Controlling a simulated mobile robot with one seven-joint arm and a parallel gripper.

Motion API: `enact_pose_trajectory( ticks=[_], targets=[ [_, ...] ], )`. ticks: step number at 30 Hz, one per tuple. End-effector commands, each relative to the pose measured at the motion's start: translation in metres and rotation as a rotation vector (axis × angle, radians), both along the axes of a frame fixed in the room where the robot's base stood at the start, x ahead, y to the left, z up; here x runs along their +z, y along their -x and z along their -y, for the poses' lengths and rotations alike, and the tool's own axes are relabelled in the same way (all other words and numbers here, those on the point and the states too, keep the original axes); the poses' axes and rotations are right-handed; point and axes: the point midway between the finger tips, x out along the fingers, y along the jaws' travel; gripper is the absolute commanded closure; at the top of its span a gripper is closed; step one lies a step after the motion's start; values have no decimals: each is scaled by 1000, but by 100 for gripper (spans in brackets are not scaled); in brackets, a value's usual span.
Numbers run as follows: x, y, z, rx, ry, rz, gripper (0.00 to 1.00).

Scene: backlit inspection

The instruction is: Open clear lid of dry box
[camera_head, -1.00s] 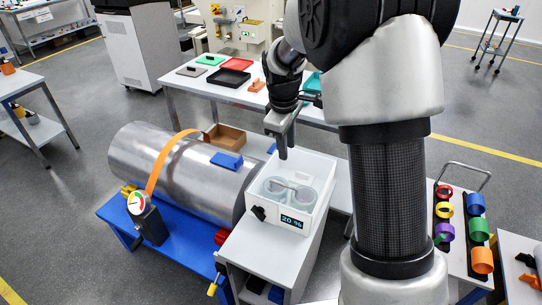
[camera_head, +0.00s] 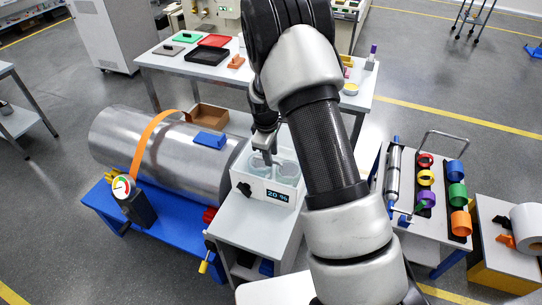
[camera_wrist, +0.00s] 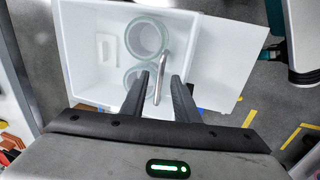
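The white dry box (camera_head: 262,190) stands on a light cabinet, with a black knob and a "20 %" display on its front. Clear round items (camera_wrist: 147,37) show inside it in the wrist view. My gripper (camera_head: 268,157) is over the box in the head view. In the wrist view its two dark fingers (camera_wrist: 166,85) are apart, with a thin curved metal bar (camera_wrist: 161,72) between them. The bar does not appear clamped. I cannot make out the clear lid's edges or whether it is raised.
A large metal cylinder (camera_head: 168,160) with an orange strap lies on a blue stand left of the box. A table with trays (camera_head: 207,55) is behind. A cart with coloured rings (camera_head: 455,195) stands to the right. A white flat panel (camera_wrist: 228,60) lies right of the box in the wrist view.

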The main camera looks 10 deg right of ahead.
Motion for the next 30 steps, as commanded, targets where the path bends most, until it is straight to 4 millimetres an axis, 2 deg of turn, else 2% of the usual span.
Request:
enact_pose_trajectory(
  ticks=[4, 13, 14, 18, 19, 30],
  targets=[
    [-12, -1, 1, -1, 0, -1, 72],
    [-14, -2, 2, 0, 0, 0, 72],
    [-14, -2, 2, 0, 0, 0, 74],
    [-14, -2, 1, 0, 0, 0, 97],
    [-14, -2, 1, 0, 0, 0, 100],
    [-11, -7, 1, 0, 0, 1, 100]
  ],
)
